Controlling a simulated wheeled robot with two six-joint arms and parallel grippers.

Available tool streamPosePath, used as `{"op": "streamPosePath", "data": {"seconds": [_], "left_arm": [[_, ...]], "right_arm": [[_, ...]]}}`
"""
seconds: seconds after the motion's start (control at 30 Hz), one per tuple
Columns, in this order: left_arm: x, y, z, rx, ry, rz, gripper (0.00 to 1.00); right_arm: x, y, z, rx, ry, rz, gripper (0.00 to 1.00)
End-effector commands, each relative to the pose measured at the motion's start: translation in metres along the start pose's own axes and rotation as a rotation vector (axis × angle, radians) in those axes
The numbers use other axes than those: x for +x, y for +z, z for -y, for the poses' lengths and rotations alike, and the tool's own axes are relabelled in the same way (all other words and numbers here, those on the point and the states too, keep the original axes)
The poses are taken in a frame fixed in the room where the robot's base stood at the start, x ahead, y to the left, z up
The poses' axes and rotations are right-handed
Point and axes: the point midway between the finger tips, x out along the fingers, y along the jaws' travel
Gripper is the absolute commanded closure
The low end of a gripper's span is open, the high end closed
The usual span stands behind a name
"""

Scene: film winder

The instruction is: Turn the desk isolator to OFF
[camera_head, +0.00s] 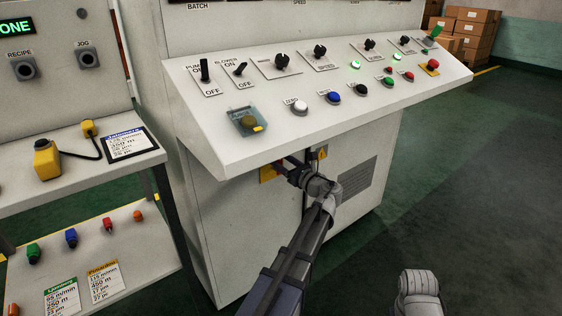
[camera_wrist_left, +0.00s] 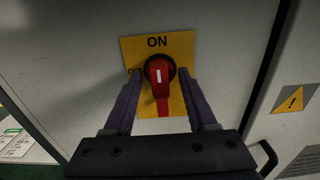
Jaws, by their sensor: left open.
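The desk isolator is a red rotary handle (camera_wrist_left: 159,77) on a yellow plate (camera_wrist_left: 182,46) on the white cabinet front. Its white mark stands upright, toward the ON label above it. A second label left of the handle is partly hidden by a finger. My left gripper (camera_wrist_left: 160,82) is open, with one finger on each side of the handle; I cannot tell whether they touch it. In the head view the yellow plate (camera_head: 267,174) shows only partly under the desk's overhang, beside my left gripper (camera_head: 292,163). My right gripper is out of view.
The sloped control desk (camera_head: 230,155) overhangs the isolator, with switches, knobs and buttons on top. A warning sign (camera_wrist_left: 295,99) and a vent grille (camera_head: 358,178) lie to its right. A side table (camera_head: 85,180) stands at left. Open floor (camera_head: 480,190) lies at right.

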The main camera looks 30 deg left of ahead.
Motion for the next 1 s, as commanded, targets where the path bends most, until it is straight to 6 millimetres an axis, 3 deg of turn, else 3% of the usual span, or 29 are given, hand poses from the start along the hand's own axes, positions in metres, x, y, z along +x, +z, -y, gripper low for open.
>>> {"op": "streamPosePath", "data": {"seconds": [0.27, 0.8, 1.0], "left_arm": [[0.0019, 0.0, -0.0003, 0.0, 0.0, 0.0, 0.43], [0.0016, -0.0001, -0.0003, 0.0, 0.0, 0.0, 1.0], [0.0016, -0.0001, -0.0003, 0.0, 0.0, 0.0, 1.0]], "right_arm": [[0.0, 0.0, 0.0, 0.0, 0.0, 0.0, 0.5], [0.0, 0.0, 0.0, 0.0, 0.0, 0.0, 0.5], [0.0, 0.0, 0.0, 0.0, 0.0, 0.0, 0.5]]}}
